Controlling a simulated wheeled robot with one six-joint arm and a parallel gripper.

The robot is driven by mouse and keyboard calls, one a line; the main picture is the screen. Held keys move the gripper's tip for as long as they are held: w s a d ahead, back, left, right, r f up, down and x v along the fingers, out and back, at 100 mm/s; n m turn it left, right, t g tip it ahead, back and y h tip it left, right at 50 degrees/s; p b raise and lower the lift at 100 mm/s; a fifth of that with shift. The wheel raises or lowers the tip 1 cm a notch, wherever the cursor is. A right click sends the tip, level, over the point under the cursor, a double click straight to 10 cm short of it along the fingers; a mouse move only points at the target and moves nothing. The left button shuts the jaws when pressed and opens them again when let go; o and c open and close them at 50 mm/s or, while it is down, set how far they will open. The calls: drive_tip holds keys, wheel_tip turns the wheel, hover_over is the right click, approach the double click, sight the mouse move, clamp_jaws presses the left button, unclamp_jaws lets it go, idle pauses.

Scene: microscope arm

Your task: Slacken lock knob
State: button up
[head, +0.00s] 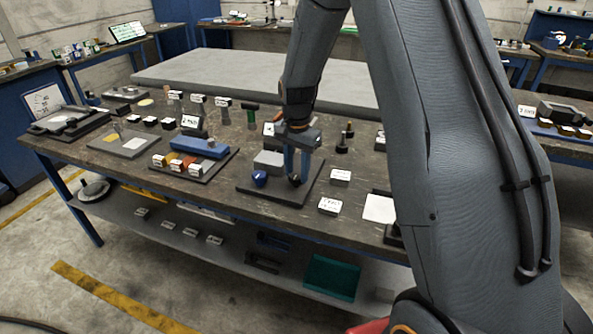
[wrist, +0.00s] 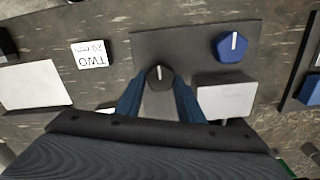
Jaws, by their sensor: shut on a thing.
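A dark knob (head: 295,181) with a white pointer line stands on a flat dark base plate (head: 273,197). In the wrist view the knob (wrist: 159,73) lies between my two blue fingers, its line pointing almost straight up the picture. My gripper (head: 296,175) reaches down from above and is shut on this knob; the gripper (wrist: 158,88) also shows in the wrist view. A blue knob (wrist: 234,45) with a white line stands apart on the same plate, and it shows in the head view (head: 259,178). No label naming either knob is readable.
A light grey block (wrist: 226,97) stands close beside my gripper on the plate. White label cards (head: 340,175) lie to the right on the bench. A tray with coloured blocks (head: 186,165) is to the left. The bench's front edge is close to the plate.

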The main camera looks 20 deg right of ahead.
drive_tip(key=n, duration=0.4)
drive_tip(key=shift+w+r+n, duration=0.1)
drive_tip(key=shift+n, duration=0.2)
drive_tip(key=n+p, duration=0.1)
drive_tip(key=n, duration=0.2)
drive_tip(key=shift+a+n, duration=0.15)
drive_tip(key=shift+n, duration=0.15)
drive_tip(key=n, duration=0.4)
drive_tip(key=shift+w+a, duration=0.1)
drive_tip(key=shift+n, duration=1.7)
drive_tip(key=o, duration=1.1)
drive_tip(key=shift+c, duration=0.2)
